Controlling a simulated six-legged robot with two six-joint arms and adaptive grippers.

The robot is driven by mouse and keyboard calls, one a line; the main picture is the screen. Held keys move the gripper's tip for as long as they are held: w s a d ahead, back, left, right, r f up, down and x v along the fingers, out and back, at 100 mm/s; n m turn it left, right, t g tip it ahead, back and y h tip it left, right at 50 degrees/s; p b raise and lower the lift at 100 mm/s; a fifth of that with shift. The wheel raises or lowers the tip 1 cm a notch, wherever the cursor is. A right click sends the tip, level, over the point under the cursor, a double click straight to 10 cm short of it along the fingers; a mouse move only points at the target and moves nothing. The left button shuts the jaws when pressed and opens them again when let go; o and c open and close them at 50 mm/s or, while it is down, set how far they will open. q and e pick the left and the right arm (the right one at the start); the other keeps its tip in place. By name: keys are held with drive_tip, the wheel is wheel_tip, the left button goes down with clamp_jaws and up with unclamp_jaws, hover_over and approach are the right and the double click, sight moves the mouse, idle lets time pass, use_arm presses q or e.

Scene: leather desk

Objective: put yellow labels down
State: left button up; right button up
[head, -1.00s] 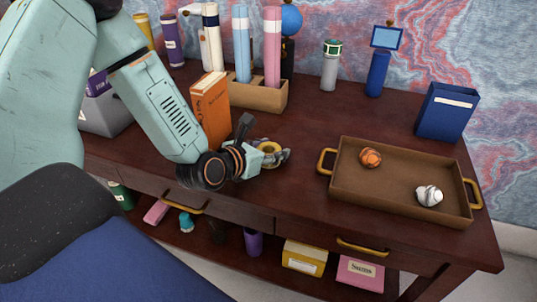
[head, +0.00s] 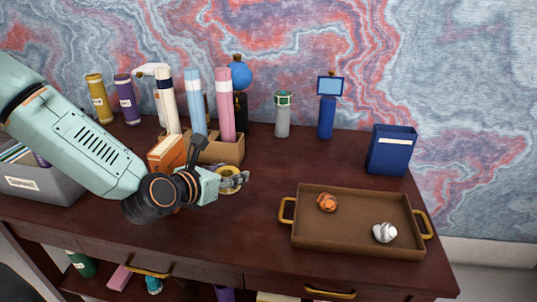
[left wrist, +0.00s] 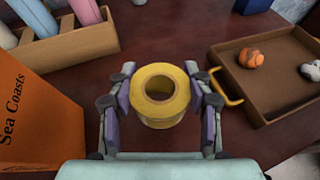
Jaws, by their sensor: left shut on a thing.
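A yellow roll of labels (left wrist: 148,113) sits between the fingers of my left gripper (left wrist: 160,99) in the left wrist view, its round hole facing the camera. In the head view the roll (head: 224,186) is partly hidden by my left gripper (head: 234,180). The gripper is shut on it over the desk, left of the brown tray; whether the roll touches the desk I cannot tell. My right gripper is not in view.
The brown tray (head: 345,246) with yellow handles holds an orange object (head: 327,202) and a white object (head: 385,233). An orange book (left wrist: 35,115) stands beside the gripper. Behind is a wooden holder (head: 225,150) with tubes. The desk between gripper and tray is clear.

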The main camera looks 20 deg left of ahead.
use_arm(q)
drive_tip(key=s+d+f+m+g+h, duration=0.1)
drive_tip(key=s+d+m+g+h, duration=0.1)
drive_tip(key=s+d+m+h, duration=0.1)
drive_tip(key=s+d+f+m+g+h, duration=0.1)
drive_tip(key=s+d+m+g+h, duration=0.1)
drive_tip(key=d, duration=0.3)
drive_tip(key=s+d+f+m+g+h, duration=0.1)
drive_tip(key=s+d+m+h, duration=0.3)
drive_tip(key=d+m, duration=0.1)
drive_tip(key=shift+s+g+h, duration=0.25)
drive_tip(key=shift+g+h, duration=0.15)
drive_tip(key=shift+a, duration=0.15)
